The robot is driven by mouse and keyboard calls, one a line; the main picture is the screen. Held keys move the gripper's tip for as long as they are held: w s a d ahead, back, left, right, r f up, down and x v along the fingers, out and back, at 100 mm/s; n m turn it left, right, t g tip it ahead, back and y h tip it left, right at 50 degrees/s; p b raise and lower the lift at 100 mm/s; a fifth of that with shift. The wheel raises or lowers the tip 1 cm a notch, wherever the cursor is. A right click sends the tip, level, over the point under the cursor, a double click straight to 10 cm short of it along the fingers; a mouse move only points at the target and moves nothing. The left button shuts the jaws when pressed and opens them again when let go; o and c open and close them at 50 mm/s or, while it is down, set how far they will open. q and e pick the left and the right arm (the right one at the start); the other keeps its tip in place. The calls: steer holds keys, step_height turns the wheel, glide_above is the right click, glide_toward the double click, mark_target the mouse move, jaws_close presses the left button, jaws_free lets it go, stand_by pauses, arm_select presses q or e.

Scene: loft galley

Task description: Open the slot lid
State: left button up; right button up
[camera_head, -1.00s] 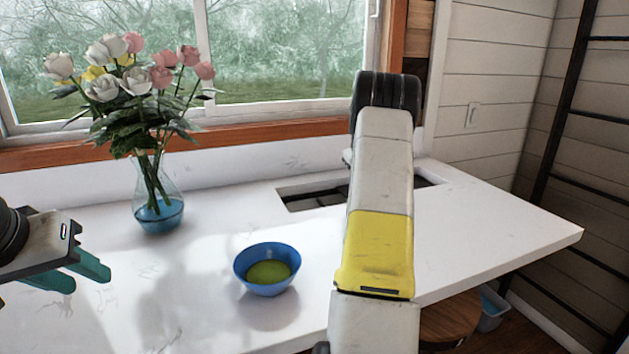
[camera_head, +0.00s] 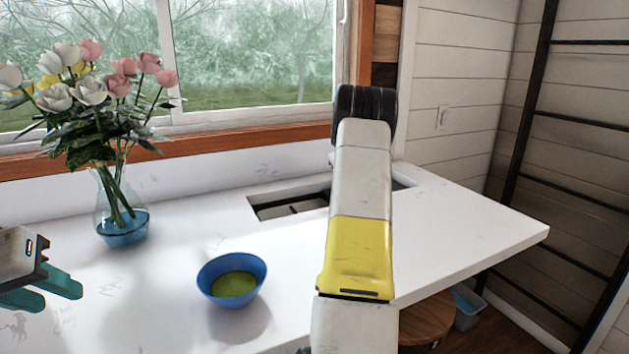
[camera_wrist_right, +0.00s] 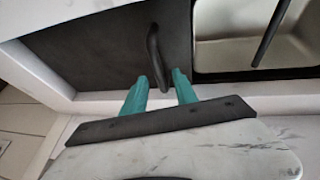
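The slot is a dark rectangular recess (camera_head: 291,205) in the white counter, partly hidden behind my right arm in the head view. In the right wrist view, a flat dark lid (camera_wrist_right: 95,62) with a black bar handle (camera_wrist_right: 154,50) lies next to an open metal-lined compartment (camera_wrist_right: 225,50). My right gripper (camera_wrist_right: 159,76) is open, its teal fingers on either side of the handle's near end. I cannot tell whether they touch it. My right gripper is hidden in the head view. My left gripper (camera_head: 60,297) is open and empty over the counter's left side.
A blue bowl (camera_head: 232,270) with green contents stands on the counter (camera_head: 450,215), left of my right arm. A glass vase (camera_head: 122,232) of flowers stands further left. The counter's right end is clear. A dark ladder (camera_head: 524,125) is at the right wall.

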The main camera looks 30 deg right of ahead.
steer(key=shift+r, duration=0.1)
steer(key=v, duration=0.7)
steer(key=shift+r, duration=0.25)
steer(key=shift+s+a, duration=0.1)
steer(key=shift+s, duration=0.05)
